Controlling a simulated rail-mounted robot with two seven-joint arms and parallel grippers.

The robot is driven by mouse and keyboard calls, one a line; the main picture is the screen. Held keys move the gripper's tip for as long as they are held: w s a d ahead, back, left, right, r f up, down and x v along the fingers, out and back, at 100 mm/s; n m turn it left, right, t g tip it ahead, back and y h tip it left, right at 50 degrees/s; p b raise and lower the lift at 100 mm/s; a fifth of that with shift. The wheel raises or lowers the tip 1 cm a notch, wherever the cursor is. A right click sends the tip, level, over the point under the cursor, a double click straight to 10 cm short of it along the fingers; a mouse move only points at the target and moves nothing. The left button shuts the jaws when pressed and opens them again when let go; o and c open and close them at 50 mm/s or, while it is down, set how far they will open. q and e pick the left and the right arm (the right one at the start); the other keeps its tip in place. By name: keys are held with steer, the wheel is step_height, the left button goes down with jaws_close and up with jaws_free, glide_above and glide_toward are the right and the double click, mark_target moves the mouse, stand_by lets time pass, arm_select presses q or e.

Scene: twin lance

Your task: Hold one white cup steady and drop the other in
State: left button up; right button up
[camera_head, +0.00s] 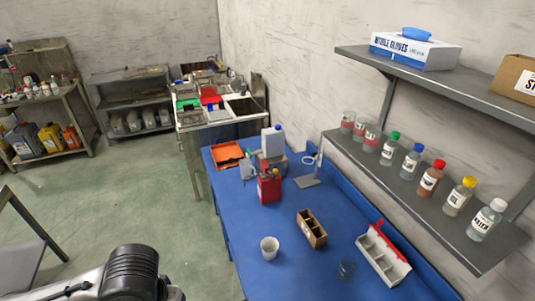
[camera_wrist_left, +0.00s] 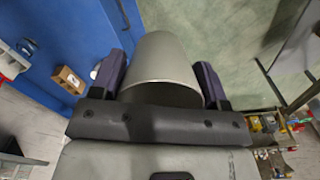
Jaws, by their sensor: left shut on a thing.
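A white cup (camera_head: 269,248) stands upright near the front left edge of the blue table in the head view. It also shows, partly hidden behind a finger, in the left wrist view (camera_wrist_left: 96,71). My left gripper (camera_wrist_left: 160,82) is shut on another cup (camera_wrist_left: 165,62), which looks light grey and fills the space between its two fingers. The held cup hangs over the floor side of the table edge in the wrist view. My left gripper and the held cup are outside the head view, where only part of my left arm shows. My right gripper is in neither view.
A brown divided box (camera_head: 311,230), a clear glass (camera_head: 346,269) and a white tray with a red part (camera_head: 383,256) stand right of the cup. A red canister (camera_head: 269,187) is farther back. The blue table (camera_head: 235,210) is clear just behind the cup.

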arm_select(q)
step_height(320, 180, down, 10)
steer(key=b, duration=0.7)
steer(key=shift+r, duration=0.2)
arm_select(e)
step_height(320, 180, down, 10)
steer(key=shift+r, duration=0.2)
arm_select(q)
steer(key=shift+r, duration=0.1)
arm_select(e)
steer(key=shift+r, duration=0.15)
